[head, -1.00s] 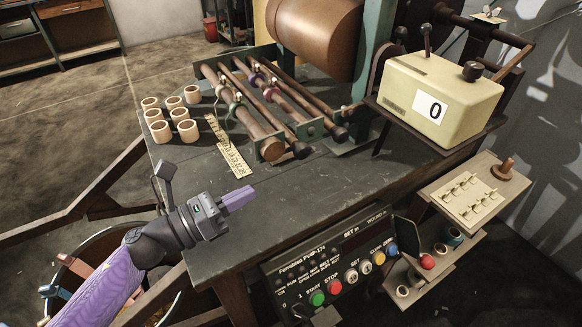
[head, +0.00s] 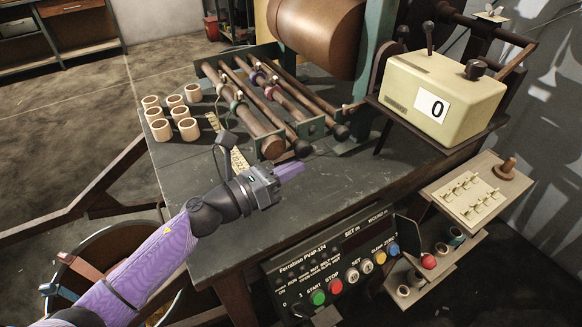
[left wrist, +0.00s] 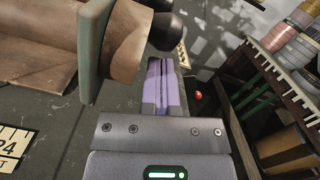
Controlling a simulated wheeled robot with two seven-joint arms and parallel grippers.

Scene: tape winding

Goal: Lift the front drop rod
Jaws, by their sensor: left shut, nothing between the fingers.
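Several long rods lie side by side in a green-ended rack on the bench. The front rod ends in a dark round knob (head: 301,147), beside the thick wooden roller end (head: 271,148). I take this to be the front drop rod. My left gripper (head: 299,167) has its purple fingers shut and empty, just in front of and below that knob. In the left wrist view the shut fingers (left wrist: 162,62) point towards a dark knob (left wrist: 168,32), with the brown roller end (left wrist: 125,35) to the left. Whether fingers and knob touch cannot be told.
Several pale cores (head: 172,113) stand on the bench's left, with a ruler (head: 239,160) partly behind my arm. A control panel (head: 335,270) is fixed below the front edge. A cream counter box (head: 440,95) reading 0 stands at right.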

